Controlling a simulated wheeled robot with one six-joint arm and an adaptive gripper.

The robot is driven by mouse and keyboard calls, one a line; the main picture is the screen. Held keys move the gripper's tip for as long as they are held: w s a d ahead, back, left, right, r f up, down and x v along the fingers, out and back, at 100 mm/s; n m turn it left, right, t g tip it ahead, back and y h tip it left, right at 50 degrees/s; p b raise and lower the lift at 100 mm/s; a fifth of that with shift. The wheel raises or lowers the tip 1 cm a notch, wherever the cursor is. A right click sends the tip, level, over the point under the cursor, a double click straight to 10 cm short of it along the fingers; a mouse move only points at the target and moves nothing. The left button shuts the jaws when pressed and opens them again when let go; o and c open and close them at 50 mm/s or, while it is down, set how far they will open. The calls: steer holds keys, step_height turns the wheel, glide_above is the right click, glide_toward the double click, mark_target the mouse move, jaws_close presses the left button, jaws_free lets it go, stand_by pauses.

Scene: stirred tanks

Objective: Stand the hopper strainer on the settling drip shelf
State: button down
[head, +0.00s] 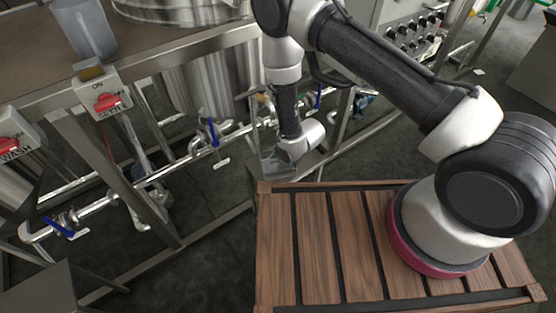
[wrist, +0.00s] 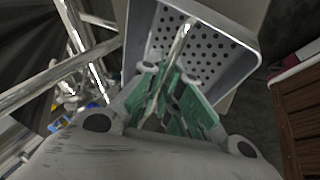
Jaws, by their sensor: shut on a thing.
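The hopper strainer, a grey open box with a perforated floor, fills the upper middle of the wrist view (wrist: 248,64). My gripper (wrist: 174,82), with green finger pads, is shut on a thin metal part of the strainer that runs between the pads. In the head view, my gripper (head: 296,152) is low beyond the wooden deck, and a grey piece that looks like the strainer (head: 277,164) shows beside it. A pale flat surface shows partly behind the strainer in the wrist view. I cannot tell whether it is the settling drip shelf or whether the strainer touches it.
Steel pipes with blue valve handles (head: 214,133) run left of my gripper. A steel tank (head: 212,85) hangs under the bench, which holds a grey jug (head: 84,28). Switch boxes with red handles (head: 108,101) are at the left. A control panel (head: 412,30) stands behind my arm.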

steer(key=shift+f, duration=0.7)
steer(key=c, duration=1.6)
jaws_free()
steer(key=shift+c, duration=0.2)
